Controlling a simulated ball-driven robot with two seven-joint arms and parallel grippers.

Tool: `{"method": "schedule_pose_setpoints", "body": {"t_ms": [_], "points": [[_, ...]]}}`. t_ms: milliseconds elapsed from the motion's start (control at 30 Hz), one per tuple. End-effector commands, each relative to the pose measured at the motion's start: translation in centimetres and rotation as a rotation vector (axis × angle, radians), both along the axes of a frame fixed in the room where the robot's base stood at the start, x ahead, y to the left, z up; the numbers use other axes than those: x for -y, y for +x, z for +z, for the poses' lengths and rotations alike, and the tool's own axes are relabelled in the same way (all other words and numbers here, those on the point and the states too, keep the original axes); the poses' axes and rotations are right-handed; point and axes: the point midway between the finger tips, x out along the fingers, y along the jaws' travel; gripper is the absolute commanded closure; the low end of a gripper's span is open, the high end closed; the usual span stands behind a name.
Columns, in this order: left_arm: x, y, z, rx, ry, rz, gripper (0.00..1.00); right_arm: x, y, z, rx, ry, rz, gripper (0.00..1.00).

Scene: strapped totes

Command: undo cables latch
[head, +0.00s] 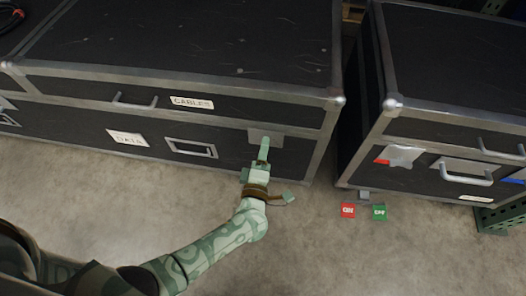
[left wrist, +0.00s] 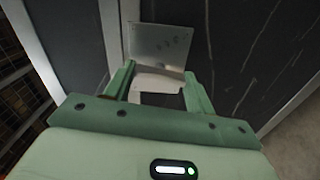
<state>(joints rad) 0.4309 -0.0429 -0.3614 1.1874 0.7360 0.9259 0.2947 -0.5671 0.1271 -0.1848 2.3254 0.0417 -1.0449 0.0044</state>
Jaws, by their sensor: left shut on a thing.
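The dark case (head: 185,50) with metal edges fills the upper left of the head view and carries a white label (head: 191,102) that reads like "CABLES". Its grey latch plate (head: 280,138) sits at the right of the front, across the lid seam. The plate also shows in the left wrist view (left wrist: 160,45), upright and pale with faint marks. My left gripper (head: 264,146) reaches up to the latch from below. In the left wrist view its fingers (left wrist: 158,84) are shut on the latch's lower part; their exact contact is partly hidden. My right gripper is not in view.
A second case (head: 455,60) stands to the right across a narrow gap, with handles (head: 466,178) and a red-marked latch (head: 398,155). A red tag (head: 348,211) and a green tag (head: 379,212) lie on the floor. The concrete floor (head: 400,260) in front is mostly clear.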

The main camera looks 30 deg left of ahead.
Motion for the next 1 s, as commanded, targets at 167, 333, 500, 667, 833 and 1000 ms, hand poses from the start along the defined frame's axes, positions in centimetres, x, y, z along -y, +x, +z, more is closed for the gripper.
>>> {"method": "schedule_pose_setpoints", "body": {"t_ms": [167, 333, 500, 667, 833, 1000], "points": [[0.02, -0.22, -0.34, 0.015, -0.079, 0.000, 0.68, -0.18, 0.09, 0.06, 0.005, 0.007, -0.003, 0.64], [0.01, -0.23, -0.35, 0.028, -0.122, 0.000, 0.68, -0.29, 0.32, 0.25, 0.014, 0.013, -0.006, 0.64], [0.00, -0.24, -0.35, 0.033, -0.139, 0.000, 0.68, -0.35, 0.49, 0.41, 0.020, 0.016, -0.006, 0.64], [-0.01, -0.25, -0.36, 0.033, -0.143, 0.000, 0.68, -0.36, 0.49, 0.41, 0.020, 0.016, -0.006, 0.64], [-0.01, -0.26, -0.38, 0.033, -0.143, 0.001, 0.68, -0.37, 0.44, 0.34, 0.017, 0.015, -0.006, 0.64], [-0.01, -0.19, -0.29, 0.035, -0.142, 0.001, 0.24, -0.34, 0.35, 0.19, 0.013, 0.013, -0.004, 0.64]]}}
